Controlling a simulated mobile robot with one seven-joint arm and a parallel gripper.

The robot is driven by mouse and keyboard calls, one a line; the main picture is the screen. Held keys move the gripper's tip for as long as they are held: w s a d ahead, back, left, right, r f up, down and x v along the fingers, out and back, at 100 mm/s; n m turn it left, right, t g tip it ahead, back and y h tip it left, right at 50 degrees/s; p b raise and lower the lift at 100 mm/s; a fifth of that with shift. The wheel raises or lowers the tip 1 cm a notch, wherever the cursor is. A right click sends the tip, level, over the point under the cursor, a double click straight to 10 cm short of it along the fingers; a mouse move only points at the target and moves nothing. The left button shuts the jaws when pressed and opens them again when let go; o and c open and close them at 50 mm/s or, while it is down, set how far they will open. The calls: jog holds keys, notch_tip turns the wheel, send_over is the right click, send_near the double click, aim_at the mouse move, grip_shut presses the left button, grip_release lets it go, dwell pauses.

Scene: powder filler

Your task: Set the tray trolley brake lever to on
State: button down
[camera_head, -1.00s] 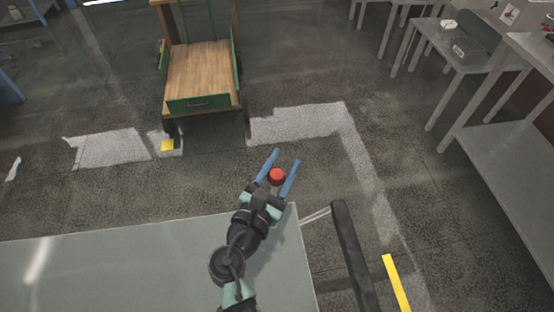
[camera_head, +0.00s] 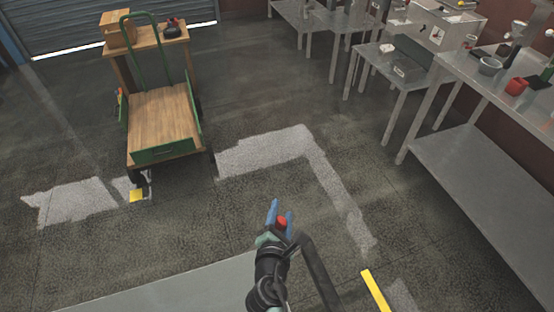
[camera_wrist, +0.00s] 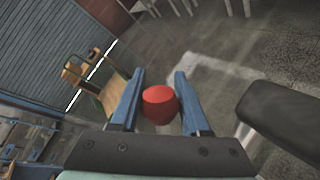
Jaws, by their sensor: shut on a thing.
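A red round knob (camera_head: 282,222), which I take to be the end of the brake lever, sits between the blue fingers of my gripper (camera_head: 280,215). The wrist view shows the same red knob (camera_wrist: 160,104) with one finger of my gripper (camera_wrist: 158,90) on each side. My gripper is shut on it. The lever's shaft is hidden below the knob. A plain grey metal top (camera_head: 190,288), perhaps the tray trolley's, is beside my arm at the bottom. A dark bar (camera_head: 320,272) stands just right of my gripper.
A green cart with a wooden deck (camera_head: 160,115) stands at the upper left, with a wooden table (camera_head: 165,37) behind it. Grey workbenches (camera_head: 480,165) line the right side. A yellow strip (camera_head: 376,291) lies at the lower right. The middle floor is clear.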

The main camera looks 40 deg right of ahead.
jog(key=shift+f, duration=0.1)
dwell(0.3)
jog(key=shift+c, duration=1.9)
grip_release()
jog(key=b+v, duration=0.1)
jog(key=v, duration=1.2)
jog(key=shift+d, duration=0.15)
